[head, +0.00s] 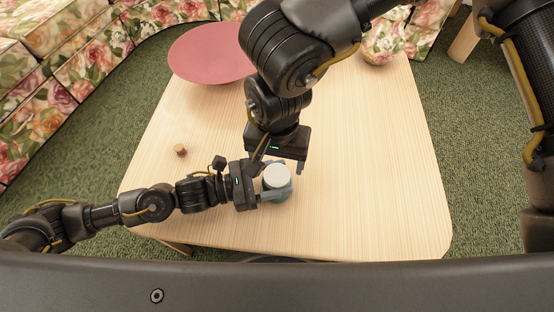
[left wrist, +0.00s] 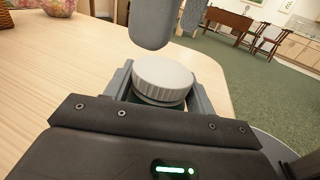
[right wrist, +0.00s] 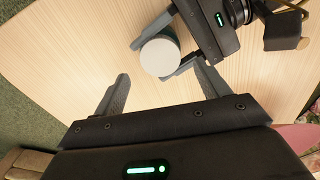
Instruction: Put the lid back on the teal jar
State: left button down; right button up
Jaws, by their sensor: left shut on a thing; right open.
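The teal jar (head: 284,196) stands upright near the front edge of the wooden table. The white ridged lid (head: 276,176) is on top of the jar's mouth; it also shows in the left wrist view (left wrist: 163,78) and the right wrist view (right wrist: 160,56). I cannot tell whether it is fully tightened. My left gripper (head: 275,182) reaches in from the left and is shut on the jar, one finger on each side below the lid. My right gripper (head: 277,168) points down over the jar from behind, open and empty, its fingers apart from the lid.
The pale wooden table (head: 360,170) is clear on the right. A small brown wooden piece (head: 180,150) lies at the left. A wide red dish (head: 205,52) and a floral rounded object (head: 382,45) stand at the back. Floral sofas (head: 60,100) border the table.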

aim_at(277, 174)
notch_tip(277, 174, up, 2)
jog(key=shift+a+r+n, duration=0.1)
jog(key=shift+n, duration=1)
jog(key=shift+r+n, duration=0.6)
jog(key=shift+f, duration=0.1)
jog(key=shift+f, duration=3.95)
